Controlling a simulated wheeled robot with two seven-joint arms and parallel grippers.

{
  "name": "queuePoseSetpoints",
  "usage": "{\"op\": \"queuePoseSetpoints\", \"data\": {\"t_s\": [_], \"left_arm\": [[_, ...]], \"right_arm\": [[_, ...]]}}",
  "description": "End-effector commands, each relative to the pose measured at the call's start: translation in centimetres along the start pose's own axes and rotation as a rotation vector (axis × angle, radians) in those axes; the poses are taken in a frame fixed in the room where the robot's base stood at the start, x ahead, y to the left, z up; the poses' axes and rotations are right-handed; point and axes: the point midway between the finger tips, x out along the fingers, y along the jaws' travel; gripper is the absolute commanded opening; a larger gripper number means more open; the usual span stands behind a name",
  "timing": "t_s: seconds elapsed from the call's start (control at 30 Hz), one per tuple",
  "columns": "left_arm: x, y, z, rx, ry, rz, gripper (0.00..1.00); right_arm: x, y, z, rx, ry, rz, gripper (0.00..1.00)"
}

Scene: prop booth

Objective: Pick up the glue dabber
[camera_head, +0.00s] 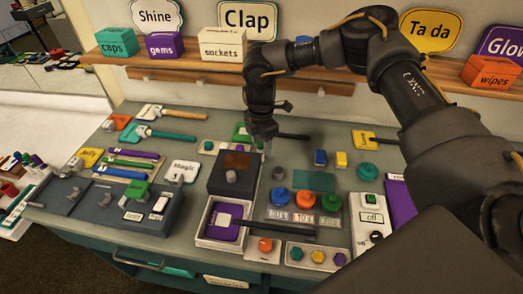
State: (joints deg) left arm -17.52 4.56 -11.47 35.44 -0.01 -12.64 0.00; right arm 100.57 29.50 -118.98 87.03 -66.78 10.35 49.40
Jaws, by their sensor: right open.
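My right arm reaches in from the right, and its dark gripper (266,145) points down over the middle of the table, just behind a dark box (232,172). It is open, with nothing visible between its fingers. I cannot tell for sure which thing is the glue dabber. Brush-like tools with an orange handle (182,115) and a teal handle (170,134) lie at the back left. A dark handle (294,136) lies just right of the gripper, near a green block (240,132) partly hidden by it. My left gripper is out of view.
A white-rimmed tray (204,238) with a purple inside stands at the front middle. Several coloured knobs (304,199) are right of it. A shelf (172,54) with labelled boxes runs behind.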

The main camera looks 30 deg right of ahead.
Motion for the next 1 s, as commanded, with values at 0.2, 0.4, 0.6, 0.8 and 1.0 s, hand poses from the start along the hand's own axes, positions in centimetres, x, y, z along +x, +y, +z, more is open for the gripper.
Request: {"op": "queuePoseSetpoints", "data": {"t_s": [0.2,0.4,0.6,0.8,1.0], "left_arm": [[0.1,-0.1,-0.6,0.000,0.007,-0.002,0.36],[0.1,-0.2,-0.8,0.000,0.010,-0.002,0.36],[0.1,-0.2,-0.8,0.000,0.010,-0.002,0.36],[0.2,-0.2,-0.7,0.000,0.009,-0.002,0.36],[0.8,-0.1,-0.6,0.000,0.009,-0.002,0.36]], "right_arm": [[0.0,0.0,0.0,-0.001,0.000,0.000,0.36],[0.0,0.0,0.0,-0.001,0.000,0.000,0.10],[0.0,0.0,-0.1,-0.001,0.000,0.000,0.01],[-0.3,0.1,-0.1,-0.001,0.001,0.001,0.01],[-2.2,0.1,-0.1,-0.001,0.002,0.003,0.01]]}}
